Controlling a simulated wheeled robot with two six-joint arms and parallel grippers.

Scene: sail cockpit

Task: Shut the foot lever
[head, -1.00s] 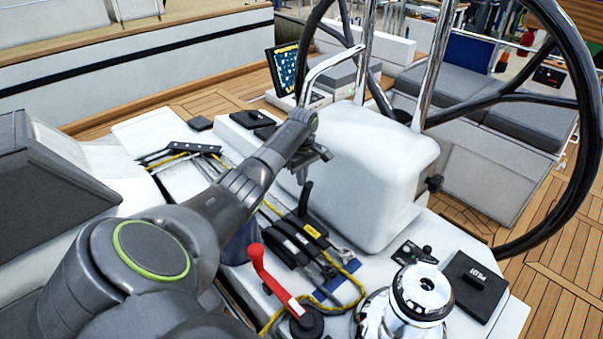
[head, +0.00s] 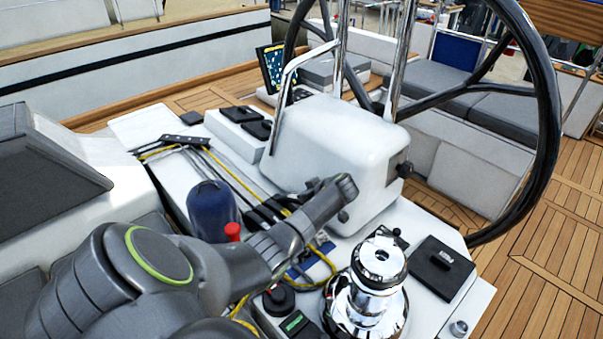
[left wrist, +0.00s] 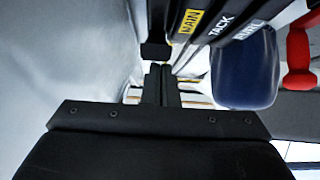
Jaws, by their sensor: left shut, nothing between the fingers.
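The bank of black clutch levers (head: 262,213) lies on the white console, mostly hidden behind my left arm in the head view. In the left wrist view I read a yellow MAIN label (left wrist: 189,22) and a TACK label (left wrist: 221,26); a third label beside them is hard to read. I cannot tell which lever is the foot lever. My left gripper (left wrist: 160,72) is shut and empty, beside the levers. A small dark block (left wrist: 155,50) shows right at its fingertips; contact is unclear. The head view hides the fingers behind the wrist. My right gripper is not in view.
A red handle (head: 232,231) and a blue rounded object (head: 212,207) stand close to my arm. A chrome winch (head: 372,285) is to the right. The white pedestal housing (head: 330,145) and black steering wheel (head: 545,150) stand behind. Yellow rope lies on the console.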

